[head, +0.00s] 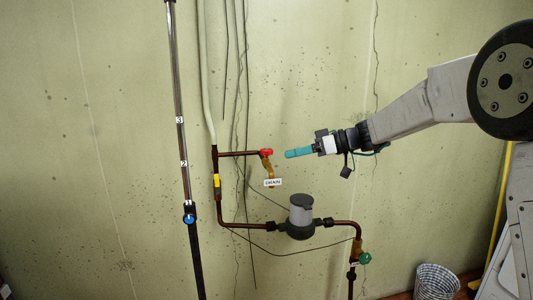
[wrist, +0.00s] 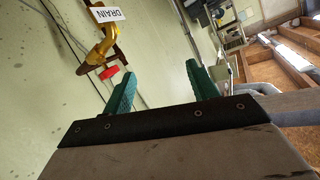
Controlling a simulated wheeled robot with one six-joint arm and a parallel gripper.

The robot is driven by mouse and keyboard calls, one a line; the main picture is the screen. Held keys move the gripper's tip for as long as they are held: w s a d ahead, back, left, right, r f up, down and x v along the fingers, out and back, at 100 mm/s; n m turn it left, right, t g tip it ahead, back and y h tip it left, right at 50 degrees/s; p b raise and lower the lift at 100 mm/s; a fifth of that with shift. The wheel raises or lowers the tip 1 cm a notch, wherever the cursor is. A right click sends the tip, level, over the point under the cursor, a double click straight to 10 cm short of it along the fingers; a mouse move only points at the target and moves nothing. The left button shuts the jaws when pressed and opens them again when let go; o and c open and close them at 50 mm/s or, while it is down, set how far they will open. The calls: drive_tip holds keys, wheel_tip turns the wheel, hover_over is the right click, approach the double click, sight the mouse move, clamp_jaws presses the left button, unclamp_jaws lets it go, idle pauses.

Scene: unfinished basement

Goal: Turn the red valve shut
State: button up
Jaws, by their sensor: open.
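The red valve (head: 267,152) is a small red handle at the end of a short copper branch pipe, above a brass drain spout with a DRAIN tag (head: 272,183). In the wrist view the red handle (wrist: 109,72) shows just beyond and left of the left fingertip, beside the brass spout (wrist: 100,50). My gripper (head: 290,153) has teal fingers and reaches in from the right, a little to the right of the red handle. In the wrist view its two fingers (wrist: 161,80) are spread apart with nothing between them. The handle is outside the gap between them.
A grey meter (head: 300,212) sits on the copper pipe below. A green-handled valve (head: 364,259), a yellow handle (head: 216,181) and a blue knob (head: 189,218) are on nearby pipes. A wall stands behind; a basket (head: 437,283) is at lower right.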

sight(267, 149)
drive_tip(key=w+a+f+n+t+y, duration=0.2)
drive_tip(key=w+f+y, duration=0.15)
drive_tip(key=w, duration=0.75)
drive_tip(key=shift+t+h, duration=0.25)
drive_tip(key=shift+t, duration=0.05)
drive_tip(key=x, duration=0.7)
drive_tip(key=shift+w+a+f, duration=0.1)
drive_tip(key=shift+a+f, duration=0.15)
drive_tip(key=shift+f, duration=0.1)
drive_tip(key=c, duration=1)
